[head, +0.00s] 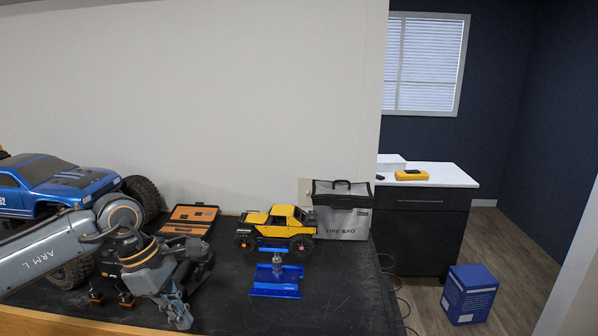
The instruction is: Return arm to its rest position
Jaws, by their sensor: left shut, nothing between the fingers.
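My left arm reaches in from the left over the dark bench mat (330,310). Its gripper (180,314) points down at the front of the mat, shut and empty, left of the blue stand (276,280). A yellow crawler (278,222) with black tires stands behind the blue stand. A large blue truck (60,183) stands at the far left, partly hidden by my arm. My right gripper does not show.
An open orange and black tool case (190,219) lies near the wall. A grey fire bag (342,212) stands right of the crawler. Beyond the bench are a dark cabinet with a white top (440,174) and a blue box (469,294). The mat's front right is clear.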

